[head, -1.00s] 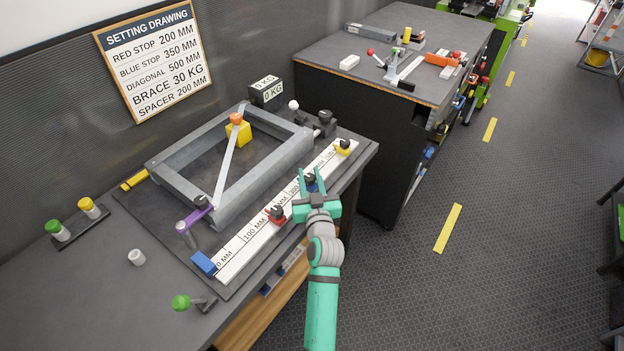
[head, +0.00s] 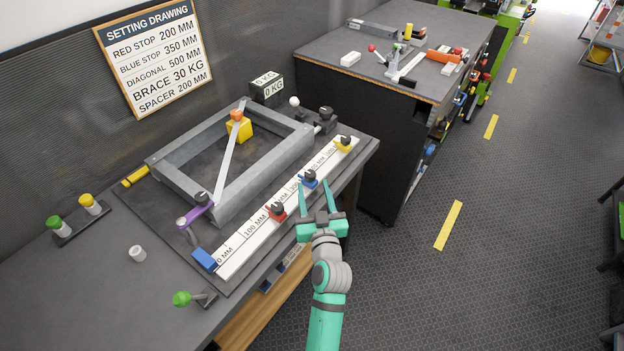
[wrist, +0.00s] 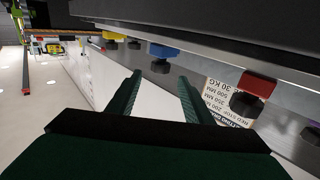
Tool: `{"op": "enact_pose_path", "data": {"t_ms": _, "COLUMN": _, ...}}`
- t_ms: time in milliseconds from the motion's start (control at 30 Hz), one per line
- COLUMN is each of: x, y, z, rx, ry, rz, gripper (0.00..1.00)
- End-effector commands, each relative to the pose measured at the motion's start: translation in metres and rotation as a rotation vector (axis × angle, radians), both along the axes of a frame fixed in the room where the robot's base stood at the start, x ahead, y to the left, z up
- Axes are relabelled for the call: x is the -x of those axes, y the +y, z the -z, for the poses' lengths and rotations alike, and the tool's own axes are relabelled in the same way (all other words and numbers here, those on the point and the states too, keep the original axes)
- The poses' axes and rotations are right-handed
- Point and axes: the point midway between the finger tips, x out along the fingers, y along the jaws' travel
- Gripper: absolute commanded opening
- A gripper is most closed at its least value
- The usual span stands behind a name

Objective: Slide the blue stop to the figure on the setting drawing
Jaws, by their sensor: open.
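The setting drawing (head: 153,55) on the wall reads blue stop 350 mm and red stop 200 mm. The blue stop (head: 308,180), with a black knob, sits on the white scale (head: 240,249), just up the scale from the partly covered 300 mark; its exact reading is too small to tell. It also shows in the wrist view (wrist: 163,51). My gripper (head: 316,186) is open and empty, just off the scale's front edge. Its fingers point towards the blue stop, apart from it. In the wrist view the stop lies beyond the fingertips (wrist: 160,77).
The red stop (head: 276,211) is lower on the scale, the yellow stop (head: 344,144) near its far end. A grey frame (head: 178,184) with a diagonal bar lies behind the scale.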

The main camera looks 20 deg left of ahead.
Motion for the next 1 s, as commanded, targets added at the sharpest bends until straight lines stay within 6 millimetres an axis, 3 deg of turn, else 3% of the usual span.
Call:
{"op": "enact_pose_path", "data": {"t_ms": 100, "x": 0.016, "y": -0.010, "z": 0.001, "rx": 0.000, "ry": 0.001, "rz": 0.002, "gripper": 0.46}}
{"op": "enact_pose_path", "data": {"t_ms": 300, "x": 0.031, "y": -0.018, "z": 0.000, "rx": 0.000, "ry": 0.001, "rz": 0.001, "gripper": 0.46}}
{"op": "enact_pose_path", "data": {"t_ms": 867, "x": 0.033, "y": -0.019, "z": 0.000, "rx": 0.000, "ry": 0.000, "rz": 0.000, "gripper": 0.46}}
{"op": "enact_pose_path", "data": {"t_ms": 1000, "x": 0.039, "y": -0.023, "z": 0.008, "rx": -0.002, "ry": 0.010, "rz": 0.014, "gripper": 0.46}}
